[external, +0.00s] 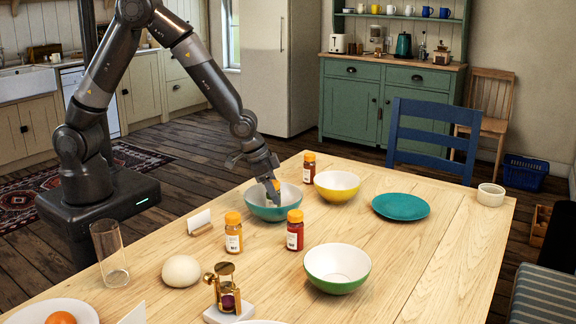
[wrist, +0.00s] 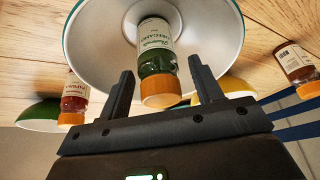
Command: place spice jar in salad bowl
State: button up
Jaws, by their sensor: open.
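A spice jar with an orange cap and green contents, labelled oregano (wrist: 157,50), stands in the teal bowl (external: 250,207) with the pale inside. The bowl fills the upper middle of the wrist view (wrist: 105,45). My gripper (external: 270,184) is open over this bowl, its fingers pointing down into it. In the wrist view, my two fingers (wrist: 160,70) are on either side of the jar, with gaps visible between them and it. In the external view the jar's orange cap (external: 277,186) shows by the fingers; the rest of the jar is mostly hidden.
Other orange-capped jars stand nearby: a yellowish one (external: 233,235), a red one (external: 295,232) and a dark red one (external: 309,168) behind. A yellow bowl (external: 337,189), a green bowl (external: 337,272) and a teal plate (external: 400,206) are to the right. A glass (external: 110,256) stands front left.

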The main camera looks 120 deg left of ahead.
jog(key=v, duration=1.1)
jog(key=shift+d+r, duration=0.1)
jog(key=s+d+r+m+t+h, duration=0.1)
jog(key=s+d+r+m, duration=0.15)
jog(key=d+r, duration=0.45)
jog(key=s+d+r+m, duration=0.1)
jog(key=s+d+r, duration=0.3)
jog(key=d, duration=0.5)
jog(key=s+d+r+m+t+h, duration=0.1)
jog(key=s+d+r+m, duration=0.2)
jog(key=s+d, duration=0.9)
notch_tip(320, 180, up, 3)
jog(key=shift+s+d+f+m+h, duration=0.25)
jog(key=shift+s+m+h, duration=0.1)
jog(key=shift+s, duration=0.3)
